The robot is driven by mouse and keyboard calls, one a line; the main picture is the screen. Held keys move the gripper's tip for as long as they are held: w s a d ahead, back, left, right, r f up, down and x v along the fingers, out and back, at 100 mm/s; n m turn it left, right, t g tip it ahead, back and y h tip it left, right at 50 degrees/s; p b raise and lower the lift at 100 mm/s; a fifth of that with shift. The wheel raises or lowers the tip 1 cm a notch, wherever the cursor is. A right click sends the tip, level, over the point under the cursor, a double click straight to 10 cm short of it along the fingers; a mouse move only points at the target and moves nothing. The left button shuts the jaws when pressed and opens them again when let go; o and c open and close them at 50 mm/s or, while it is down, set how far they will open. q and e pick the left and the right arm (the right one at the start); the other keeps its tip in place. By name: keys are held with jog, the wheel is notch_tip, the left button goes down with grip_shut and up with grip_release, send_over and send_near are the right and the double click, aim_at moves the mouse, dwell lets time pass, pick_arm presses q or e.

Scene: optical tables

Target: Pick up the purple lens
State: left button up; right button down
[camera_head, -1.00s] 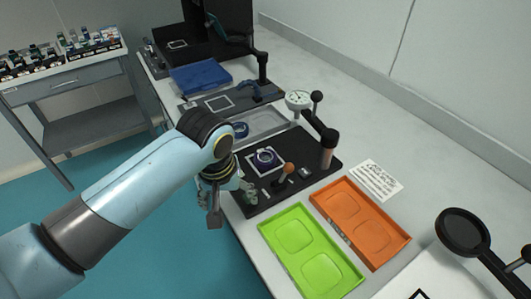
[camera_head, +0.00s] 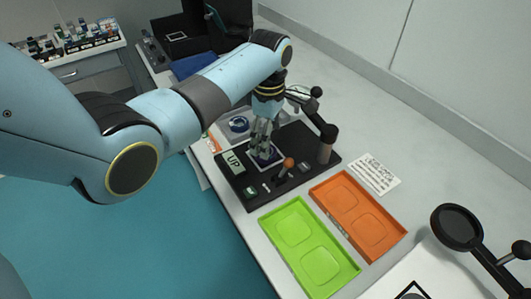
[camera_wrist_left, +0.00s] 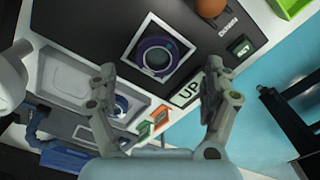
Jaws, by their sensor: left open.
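The purple lens (camera_wrist_left: 157,56) lies flat inside a white square outline on the black plate (camera_wrist_left: 90,25), as the left wrist view shows. In the head view it is mostly hidden behind my left gripper (camera_head: 262,151). That gripper points down over the lens. In the left wrist view its two fingers (camera_wrist_left: 162,80) are spread apart with nothing between them, and the lens shows beyond the tips. My right gripper is not in view.
An "UP" label (camera_head: 234,162), small buttons and an orange-knobbed lever (camera_head: 289,163) sit on the plate. A dial and post (camera_head: 326,145) stand behind. Green (camera_head: 322,262) and orange (camera_head: 372,238) trays lie in front. A grey tray (camera_wrist_left: 62,80) holds another round lens (camera_wrist_left: 119,106).

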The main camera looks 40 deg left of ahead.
aim_at(273, 150)
pick_arm(q)
jog(key=f, duration=0.2)
jog(key=a+f, duration=0.1)
jog(key=f, duration=0.2)
jog(key=shift+w+f, duration=0.1)
jog(key=shift+f, duration=0.05)
jog(key=shift+c, duration=0.2)
jog(key=c, duration=1.2)
jog(key=shift+c, duration=0.2)
